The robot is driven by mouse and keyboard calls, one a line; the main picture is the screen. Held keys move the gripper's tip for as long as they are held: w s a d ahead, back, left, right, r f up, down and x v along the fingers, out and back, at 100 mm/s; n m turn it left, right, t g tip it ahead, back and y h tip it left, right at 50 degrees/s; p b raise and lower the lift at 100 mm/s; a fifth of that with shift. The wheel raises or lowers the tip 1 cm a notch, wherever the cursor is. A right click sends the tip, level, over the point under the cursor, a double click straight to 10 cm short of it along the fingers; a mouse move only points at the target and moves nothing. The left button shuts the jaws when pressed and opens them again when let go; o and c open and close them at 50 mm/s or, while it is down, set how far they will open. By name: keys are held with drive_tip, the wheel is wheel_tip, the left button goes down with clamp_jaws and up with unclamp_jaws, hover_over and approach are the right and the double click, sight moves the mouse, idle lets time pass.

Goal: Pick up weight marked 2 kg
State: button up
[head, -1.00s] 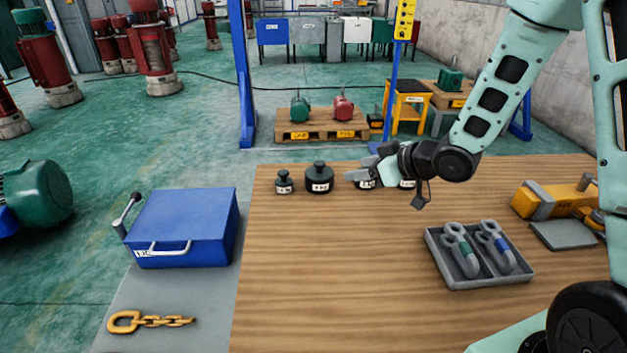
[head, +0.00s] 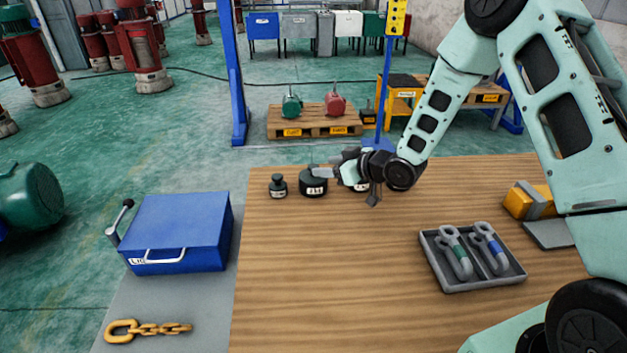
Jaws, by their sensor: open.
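Black weights stand in a row along the far edge of the wooden table. A small weight (head: 278,187) is at the left end and a larger weight (head: 312,186) stands just right of it. Their white labels are too small to read for certain. My gripper (head: 322,173) is open, with its fingers pointing left at the larger weight's upper right side. I cannot tell whether they touch it. Another weight (head: 361,186) is mostly hidden behind my gripper and wrist. Any weight further right is hidden by my arm.
A grey tray (head: 484,284) with two shackles sits on the right of the table (head: 330,290). A yellow tool (head: 528,199) lies beyond it. A blue box (head: 178,228) and a yellow chain (head: 148,329) are on the grey surface at left. The table's middle is clear.

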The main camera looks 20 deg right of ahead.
sight(312, 165)
drive_tip(key=x, duration=0.2)
drive_tip(key=p+x, duration=0.1)
drive_tip(key=x, duration=0.1)
drive_tip(key=shift+s+a+p, duration=0.1)
drive_tip(key=shift+a+p, duration=0.2)
drive_tip(key=shift+a, duration=0.2)
drive_tip(key=shift+w+a+f, duration=0.15)
drive_tip(key=shift+w+f, duration=0.05)
drive_tip(key=shift+w, duration=0.1)
clamp_jaws()
idle(0.6)
drive_tip(key=shift+w+r, duration=0.15)
drive_tip(key=shift+r, duration=0.15)
